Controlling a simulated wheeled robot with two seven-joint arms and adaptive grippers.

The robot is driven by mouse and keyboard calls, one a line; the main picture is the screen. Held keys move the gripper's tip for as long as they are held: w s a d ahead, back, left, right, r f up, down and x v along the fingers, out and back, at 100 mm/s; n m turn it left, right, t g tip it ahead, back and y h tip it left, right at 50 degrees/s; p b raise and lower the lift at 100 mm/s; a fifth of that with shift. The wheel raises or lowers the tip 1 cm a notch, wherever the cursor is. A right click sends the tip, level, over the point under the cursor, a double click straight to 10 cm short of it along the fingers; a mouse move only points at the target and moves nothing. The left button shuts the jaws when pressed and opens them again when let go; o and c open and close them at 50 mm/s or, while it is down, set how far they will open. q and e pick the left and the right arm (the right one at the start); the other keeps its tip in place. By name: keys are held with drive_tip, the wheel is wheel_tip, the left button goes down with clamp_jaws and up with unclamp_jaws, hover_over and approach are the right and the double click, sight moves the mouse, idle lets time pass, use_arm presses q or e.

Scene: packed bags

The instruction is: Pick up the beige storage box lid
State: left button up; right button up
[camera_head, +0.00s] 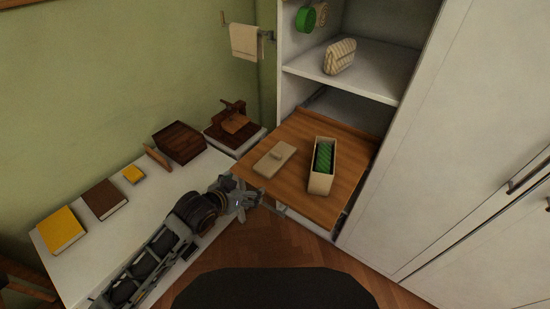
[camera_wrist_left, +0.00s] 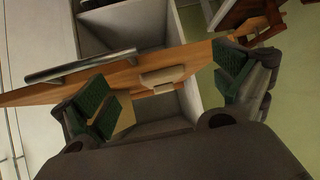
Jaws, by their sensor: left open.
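The beige storage box lid (camera_head: 273,160) lies on the left part of a pulled-out wooden shelf board (camera_head: 258,184). A small raised grip shows on its top. To its right stands the open beige box (camera_head: 320,184) with a green striped thing (camera_head: 323,156) inside. My left gripper (camera_head: 245,196) is open and empty, just off the board's front left corner, apart from the lid. In the left wrist view, a beige piece that looks like the lid (camera_wrist_left: 162,77) shows between the spread green-padded fingers (camera_wrist_left: 168,88).
A white side table (camera_head: 140,208) at left carries books, a dark wooden box (camera_head: 179,143) and a brown stand (camera_head: 234,124). A cabinet shelf (camera_head: 370,82) above the board holds a cream woven bag (camera_head: 340,56). A towel (camera_head: 246,42) hangs on the wall.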

sight(274, 155)
use_arm(q)
drive_tip(key=shift+w+d+r+m+t+h, duration=0.25)
drive_tip(key=shift+w+d+r+h, duration=0.2)
drive_tip(key=shift+w+r, duration=0.4)
drive_tip(key=shift+w+d+r+m+t+h, duration=0.15)
drive_tip(key=shift+w+d+r+m+h, duration=0.2)
drive_tip(key=shift+w+r+h, duration=0.45)
drive_tip(key=shift+w+d+r+m+t+h, duration=0.2)
drive_tip(key=shift+w+d+r+m+h, duration=0.15)
drive_tip(key=shift+w+r, duration=0.5)
use_arm(e)
drive_tip(key=shift+a+f, duration=0.15)
use_arm(q)
drive_tip(key=shift+d+r, duration=0.1)
drive_tip(key=shift+x, duration=2.55)
drive_tip(key=shift+b+x, duration=0.3)
drive_tip(key=shift+x, duration=1.25)
use_arm(e)
drive_tip(key=shift+w+a, duration=0.1)
drive_tip(key=shift+w, duration=0.3)
drive_tip(key=shift+s, duration=0.1)
use_arm(q)
drive_tip(key=shift+w+d, duration=0.1)
drive_tip(key=shift+w, duration=0.05)
